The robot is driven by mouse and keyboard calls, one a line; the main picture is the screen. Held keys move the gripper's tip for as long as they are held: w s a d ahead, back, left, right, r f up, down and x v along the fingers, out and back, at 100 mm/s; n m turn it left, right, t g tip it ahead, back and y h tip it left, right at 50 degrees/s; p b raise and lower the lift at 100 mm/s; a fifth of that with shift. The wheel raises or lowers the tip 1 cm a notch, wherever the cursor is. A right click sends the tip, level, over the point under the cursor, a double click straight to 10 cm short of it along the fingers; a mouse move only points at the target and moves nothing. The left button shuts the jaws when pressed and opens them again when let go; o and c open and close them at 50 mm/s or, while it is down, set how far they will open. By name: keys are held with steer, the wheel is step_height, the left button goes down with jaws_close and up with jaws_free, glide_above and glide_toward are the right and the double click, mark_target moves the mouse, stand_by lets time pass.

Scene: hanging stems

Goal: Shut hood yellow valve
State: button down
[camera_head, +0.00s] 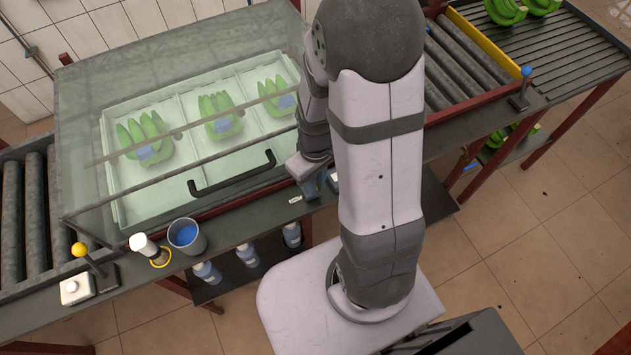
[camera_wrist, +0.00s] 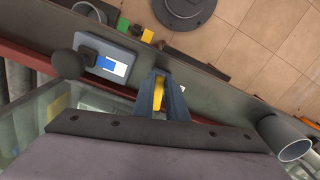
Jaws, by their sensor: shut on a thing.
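The clear hood (camera_head: 75,130) stands over a white tray (camera_head: 113,205) with green banana bunches. It looks lowered, with its black handle (camera_head: 232,178) low along the front side. My gripper (camera_head: 325,181) is at the bench's front edge, right of the handle and partly covered by my arm. In the wrist view my gripper's blue fingers (camera_wrist: 160,90) are shut on a narrow yellow piece (camera_wrist: 158,95), which looks like the yellow valve's handle. Its turn angle and its lower part are hidden by the fingers.
A yellow-knobbed lever (camera_head: 79,249), a white box (camera_head: 76,289) and a cup with blue contents (camera_head: 186,237) stand on the front ledge at left. Bottles (camera_head: 247,255) sit on the shelf below. A blue-knobbed post (camera_head: 526,72) stands at right.

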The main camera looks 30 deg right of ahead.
steer(key=shift+d+n, duration=0.1)
steer(key=shift+n, duration=0.2)
steer(key=n, duration=0.1)
steer(key=n+p, duration=0.1)
steer(key=n, duration=0.1)
steer(key=shift+w+d, duration=0.15)
steer(key=shift+d, duration=0.1)
steer(key=shift+w+d+n+p, duration=0.1)
steer(key=shift+w+n+p, duration=0.05)
steer(key=shift+n, duration=0.8)
steer(key=shift+w+d+n+p, duration=0.1)
steer(key=shift+n+p, duration=0.05)
steer(key=shift+n, duration=0.8)
steer(key=c, duration=1.8)
jaws_free()
steer(key=shift+o, duration=0.2)
steer(key=shift+r, duration=0.1)
step_height(320, 180, up, 7)
steer(key=shift+b, duration=0.45)
steer(key=shift+r, duration=0.1)
